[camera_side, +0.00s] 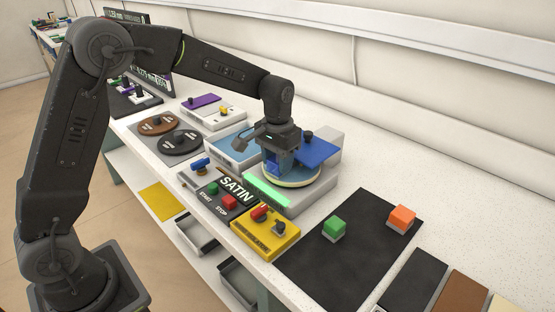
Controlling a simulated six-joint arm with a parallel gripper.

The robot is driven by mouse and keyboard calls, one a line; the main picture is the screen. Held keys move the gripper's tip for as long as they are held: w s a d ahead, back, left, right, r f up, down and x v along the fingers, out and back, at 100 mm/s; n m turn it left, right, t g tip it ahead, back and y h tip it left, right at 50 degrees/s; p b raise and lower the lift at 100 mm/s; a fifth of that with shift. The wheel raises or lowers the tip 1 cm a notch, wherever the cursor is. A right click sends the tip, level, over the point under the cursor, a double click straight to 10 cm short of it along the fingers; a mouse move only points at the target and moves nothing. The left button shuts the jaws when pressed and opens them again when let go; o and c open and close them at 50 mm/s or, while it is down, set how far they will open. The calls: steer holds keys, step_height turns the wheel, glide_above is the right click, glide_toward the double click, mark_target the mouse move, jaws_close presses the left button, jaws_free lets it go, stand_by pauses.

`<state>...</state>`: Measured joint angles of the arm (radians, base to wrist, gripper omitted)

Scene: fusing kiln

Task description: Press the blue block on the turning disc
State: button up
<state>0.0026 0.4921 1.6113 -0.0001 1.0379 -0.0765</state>
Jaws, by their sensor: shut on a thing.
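My gripper (281,158) points down over the round cream turning disc (300,184) and is shut on the blue block (273,168). Only part of the block shows between and below the fingers. It is low over the disc, but I cannot tell whether it touches. The disc sits on a grey machine with a lit green strip (266,190) along its front. A flat blue piece (320,151) with a dark knob is just right of my gripper.
A SATIN control panel (235,187) with green and red buttons and a yellow box (264,233) stand in front. A black mat (345,262) to the right carries a green block (333,226) and an orange block (402,215). Brown and black discs lie at left.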

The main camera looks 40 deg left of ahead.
steer(key=shift+r, duration=3.5)
